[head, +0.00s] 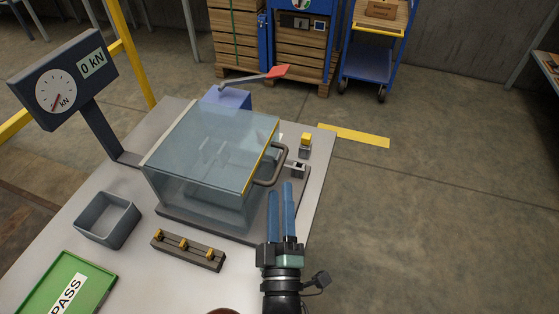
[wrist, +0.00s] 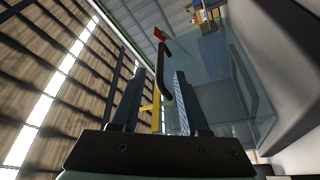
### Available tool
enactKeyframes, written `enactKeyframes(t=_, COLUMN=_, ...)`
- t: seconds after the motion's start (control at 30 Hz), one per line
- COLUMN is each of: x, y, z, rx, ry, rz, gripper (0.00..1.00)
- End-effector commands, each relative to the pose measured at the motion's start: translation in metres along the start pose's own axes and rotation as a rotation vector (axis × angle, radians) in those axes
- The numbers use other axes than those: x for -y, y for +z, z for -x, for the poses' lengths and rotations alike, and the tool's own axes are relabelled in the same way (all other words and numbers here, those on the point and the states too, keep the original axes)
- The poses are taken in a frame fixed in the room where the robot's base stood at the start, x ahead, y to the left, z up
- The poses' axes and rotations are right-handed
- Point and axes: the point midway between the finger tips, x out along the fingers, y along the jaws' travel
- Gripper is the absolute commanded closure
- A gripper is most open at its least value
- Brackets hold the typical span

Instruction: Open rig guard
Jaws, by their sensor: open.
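The rig guard (head: 205,150) is a clear box-shaped cover with a yellow front edge, and it sits shut over the rig on the table. Its dark curved handle (head: 282,168) sticks out on the right side. My gripper (head: 280,189) is open and empty, its two blue fingers pointing at the handle from just below it in the head view. In the wrist view the handle (wrist: 164,82) appears between the two fingers, touching neither visibly. I cannot tell how deep it lies between them. Clear guard panels (wrist: 215,85) show behind it.
A lever with a red end (head: 278,72) rises behind the guard. A gauge display (head: 65,80) reading 0 kN stands left. A grey bin (head: 90,236), a rack with yellow pieces (head: 165,256) and a green PASS tray (head: 40,288) lie on the table (head: 120,190). Floor at right is clear.

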Motion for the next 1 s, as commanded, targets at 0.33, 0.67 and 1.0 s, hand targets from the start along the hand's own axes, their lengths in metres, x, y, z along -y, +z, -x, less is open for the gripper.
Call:
enactKeyframes(t=0.33, x=-0.001, y=-0.001, z=-0.059, rx=-0.002, ry=0.001, rz=0.000, gripper=0.55)
enactKeyframes(t=0.67, x=0.000, y=0.000, z=-0.074, rx=0.000, ry=-0.001, rz=-0.001, gripper=0.55)
enactKeyframes(t=1.0, x=0.000, y=0.000, z=-0.073, rx=0.000, ry=-0.001, rz=-0.001, gripper=0.86)
